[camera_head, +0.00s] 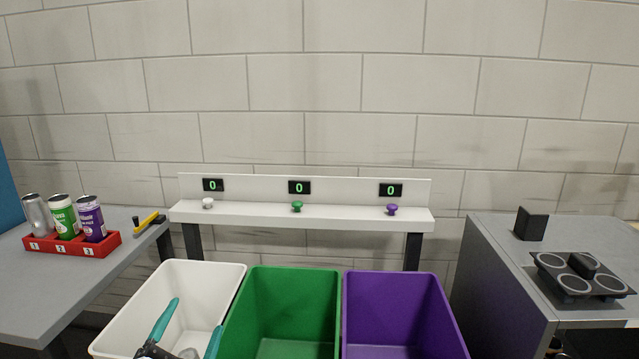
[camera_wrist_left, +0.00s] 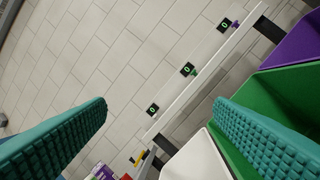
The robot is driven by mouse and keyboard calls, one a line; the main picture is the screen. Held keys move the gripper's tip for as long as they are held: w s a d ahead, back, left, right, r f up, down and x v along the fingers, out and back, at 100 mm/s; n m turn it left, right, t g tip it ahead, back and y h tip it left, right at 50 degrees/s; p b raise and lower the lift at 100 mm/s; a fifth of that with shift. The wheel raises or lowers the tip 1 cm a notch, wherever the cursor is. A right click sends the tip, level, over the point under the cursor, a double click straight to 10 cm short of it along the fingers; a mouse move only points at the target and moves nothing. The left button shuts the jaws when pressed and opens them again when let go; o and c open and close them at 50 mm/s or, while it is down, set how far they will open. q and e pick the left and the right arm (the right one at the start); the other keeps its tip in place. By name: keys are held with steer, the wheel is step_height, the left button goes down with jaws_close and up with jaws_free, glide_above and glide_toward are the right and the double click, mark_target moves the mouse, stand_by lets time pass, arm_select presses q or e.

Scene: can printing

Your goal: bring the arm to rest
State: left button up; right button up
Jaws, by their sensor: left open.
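My left gripper (camera_head: 187,327) is open, with its teal fingers spread over the white bin (camera_head: 222,277) at the bottom of the head view. A grey rounded thing, too small to identify, shows between the fingers low in the bin. In the left wrist view both teal fingers (camera_wrist_left: 160,135) are apart with nothing between them. My right gripper is not in view.
A green bin (camera_head: 284,300) and a purple bin (camera_head: 400,305) stand beside the white one. Behind is a white shelf (camera_head: 330,217) with three knobs and displays reading 0. A red rack (camera_head: 72,245) with three cans is at left; a grey cabinet (camera_head: 500,270) with a black holder (camera_head: 583,275) is at right.

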arm_select(q)
steer(key=s+a+f+n+g+y, duration=0.25)
steer(key=s+f+n+g, duration=0.2)
steer(key=f, duration=0.35)
steer(key=s+a+f+n+g+y, duration=0.1)
steer(key=s+f+n+g+y, duration=0.3)
steer(key=f, duration=0.4)
steer(key=s+d+f+n+g+h, duration=0.1)
steer(key=s+d+f+g+h, duration=0.1)
steer(key=s+f+g, duration=0.45)
steer(key=s+d+f+g+h, duration=0.2)
steer(key=s+f, duration=0.1)
steer(key=s, duration=0.7)
step_height(320, 180, down, 21)
steer(key=g+p, duration=0.2)
steer(key=p, duration=0.1)
steer(key=s+a+f+p, duration=0.1)
steer(key=s+f, duration=0.6)
steer(key=s, duration=0.2)
steer(key=s+a+f+p, duration=0.1)
steer(key=s+a+f, duration=0.1)
steer(key=s+f, duration=0.6)
steer(key=shift+s+a+f+g, duration=0.15)
steer(key=shift+s+a+g, duration=0.1)
steer(key=shift+s+g, duration=0.15)
